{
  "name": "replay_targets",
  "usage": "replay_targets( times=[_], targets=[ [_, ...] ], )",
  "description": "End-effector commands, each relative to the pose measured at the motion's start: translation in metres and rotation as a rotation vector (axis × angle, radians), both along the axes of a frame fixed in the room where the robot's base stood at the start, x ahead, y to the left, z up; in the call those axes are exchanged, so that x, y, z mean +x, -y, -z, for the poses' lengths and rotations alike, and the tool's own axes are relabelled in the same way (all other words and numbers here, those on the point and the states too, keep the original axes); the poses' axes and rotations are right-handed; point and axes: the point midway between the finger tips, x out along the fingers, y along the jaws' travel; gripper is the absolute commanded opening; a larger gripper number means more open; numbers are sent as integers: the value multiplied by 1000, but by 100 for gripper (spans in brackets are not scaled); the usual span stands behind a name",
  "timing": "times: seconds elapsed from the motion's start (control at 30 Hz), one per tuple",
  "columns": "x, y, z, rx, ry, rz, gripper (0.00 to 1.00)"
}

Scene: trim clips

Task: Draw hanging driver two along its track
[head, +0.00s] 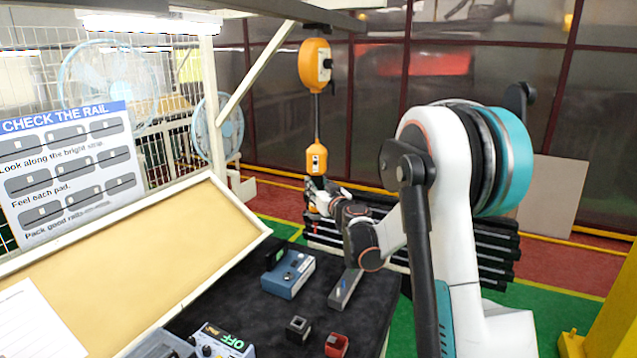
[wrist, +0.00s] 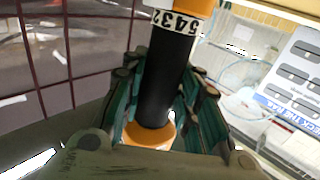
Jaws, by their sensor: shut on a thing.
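One hanging driver (head: 316,159) is in view, orange with a dark lower part, hanging upright on a dark line. The line comes from an orange balancer (head: 315,66) under the overhead rail (head: 318,29). In the head view my gripper (head: 318,186) is at the driver's lower end. In the wrist view the driver's black shaft (wrist: 165,85) stands between the fingers of my gripper (wrist: 168,112), which are shut around it. An orange part with a printed number label shows at the top, and another orange part lies below the shaft. The driver's number two is not readable.
The dark bench top holds a blue box (head: 288,275), a grey bar-shaped block (head: 345,288), a red block (head: 336,345) and a small dark block (head: 298,329). A sloped tan board (head: 150,270) and a sign (head: 70,170) stand at left. Dark stacked bars (head: 490,250) lie behind my arm.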

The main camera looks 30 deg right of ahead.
Motion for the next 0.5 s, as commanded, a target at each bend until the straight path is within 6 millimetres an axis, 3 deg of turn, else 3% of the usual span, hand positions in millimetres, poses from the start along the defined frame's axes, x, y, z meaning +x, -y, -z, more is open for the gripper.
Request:
replay_targets(
  times=[0.33, 0.5],
  targets=[
    [-20, -25, 1, -1, -2, -47, 0],
    [-41, -52, 2, -2, -3, -97, 0]
  ],
)
